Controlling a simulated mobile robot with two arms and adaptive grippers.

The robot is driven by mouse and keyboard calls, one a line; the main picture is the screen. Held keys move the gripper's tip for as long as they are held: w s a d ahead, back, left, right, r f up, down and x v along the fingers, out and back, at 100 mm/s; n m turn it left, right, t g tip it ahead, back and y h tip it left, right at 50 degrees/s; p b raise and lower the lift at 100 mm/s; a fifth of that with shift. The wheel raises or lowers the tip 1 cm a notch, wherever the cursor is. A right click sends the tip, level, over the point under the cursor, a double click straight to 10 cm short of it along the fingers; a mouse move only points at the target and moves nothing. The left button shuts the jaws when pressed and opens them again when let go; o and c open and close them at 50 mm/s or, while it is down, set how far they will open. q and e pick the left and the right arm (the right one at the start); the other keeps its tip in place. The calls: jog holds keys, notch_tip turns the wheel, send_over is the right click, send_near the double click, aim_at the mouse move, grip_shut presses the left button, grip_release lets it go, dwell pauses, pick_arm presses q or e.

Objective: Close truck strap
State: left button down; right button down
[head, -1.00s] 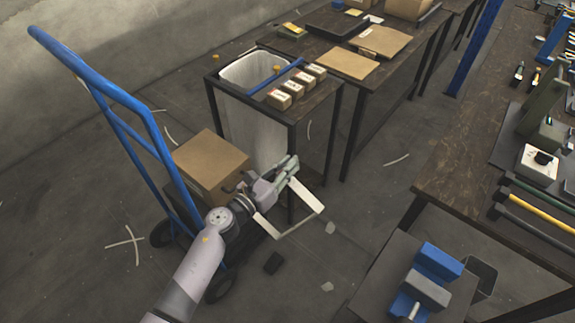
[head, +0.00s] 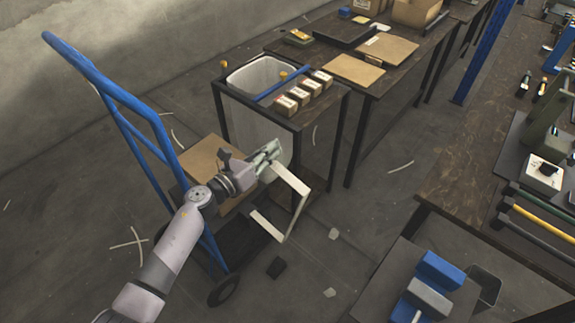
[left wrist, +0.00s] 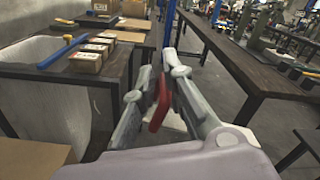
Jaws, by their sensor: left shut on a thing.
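A blue hand truck (head: 120,95) stands on the floor at the left of the head view with a cardboard box (head: 203,157) on it, partly hidden by my left arm. A white, U-shaped strap (head: 297,208) sticks out in front of the box. My left gripper (head: 270,155) is at the strap's upper end, above and to the right of the box. In the left wrist view my left gripper (left wrist: 160,92) is shut on a red part (left wrist: 160,106), with a little of the white strap behind it. My right gripper is not in view.
A white bin (head: 255,80) in a dark frame stands behind the box, with several small boxes (head: 300,94) on top. Dark workbenches (head: 463,170) run along the right. A blue and grey vise (head: 430,285) is at the lower right. The floor between is mostly clear.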

pick_arm(q)
jog(key=w+a+r+n+b, duration=0.1)
jog(key=w+a+n, duration=0.1)
jog(key=w+a, duration=0.2)
jog(key=shift+w+a+r, duration=0.25)
jog(key=shift+w+a, duration=0.15)
jog(key=shift+a, duration=0.85)
jog(key=c, duration=1.7)
grip_release()
jog(key=v, duration=1.2)
